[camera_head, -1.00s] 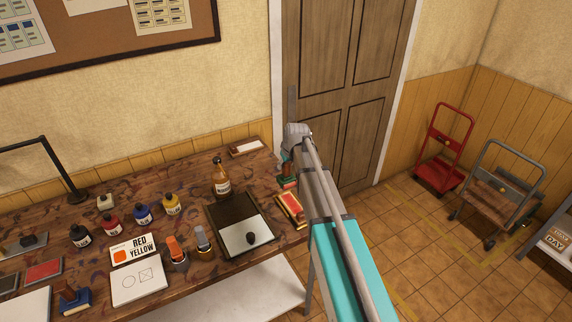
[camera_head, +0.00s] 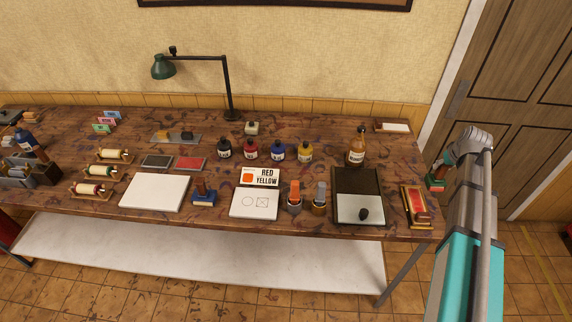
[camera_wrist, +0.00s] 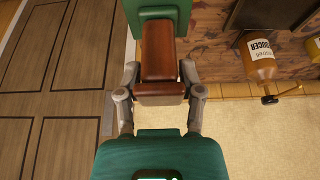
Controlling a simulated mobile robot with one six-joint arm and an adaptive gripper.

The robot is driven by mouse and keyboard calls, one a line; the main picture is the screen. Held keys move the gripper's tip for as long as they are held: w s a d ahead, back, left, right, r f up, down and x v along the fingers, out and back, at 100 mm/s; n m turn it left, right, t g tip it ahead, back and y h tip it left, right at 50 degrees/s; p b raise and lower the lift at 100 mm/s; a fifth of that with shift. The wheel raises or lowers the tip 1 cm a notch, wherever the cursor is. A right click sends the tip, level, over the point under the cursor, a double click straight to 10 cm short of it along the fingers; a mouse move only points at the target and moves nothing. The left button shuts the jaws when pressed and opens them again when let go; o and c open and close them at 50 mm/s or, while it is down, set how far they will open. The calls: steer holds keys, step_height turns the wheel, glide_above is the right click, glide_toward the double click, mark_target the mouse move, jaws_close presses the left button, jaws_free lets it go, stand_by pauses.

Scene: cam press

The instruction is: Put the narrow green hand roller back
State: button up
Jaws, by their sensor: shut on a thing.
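My gripper (camera_wrist: 160,76) is shut on the reddish-brown handle of a green tool (camera_wrist: 165,12). In the head view my gripper (camera_head: 447,166) holds the tool (camera_head: 436,181) up past the bench's right end, with its green part low. I cannot tell from its shape whether this is the narrow green hand roller; a roller drum is not visible. Three small cream rollers (camera_head: 115,155) (camera_head: 100,171) (camera_head: 91,189) lie on wooden stands at the bench's left; their markings are too small to tell.
The wooden bench (camera_head: 350,122) carries a red-topped tray (camera_head: 416,205), a dark slab with a white area (camera_head: 358,208), an amber bottle (camera_head: 357,149), ink bottles and a blue stamp (camera_head: 204,195). A green lamp (camera_head: 164,67) stands behind. The door (camera_head: 520,90) is at right.

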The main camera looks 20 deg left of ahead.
steer(key=s+d+r+p, duration=0.2)
steer(key=s+d, duration=0.3)
steer(key=d, duration=0.1)
steer(key=shift+s+d+r, duration=0.15)
steer(key=shift+s+r, duration=0.2)
steer(key=shift+s, duration=0.15)
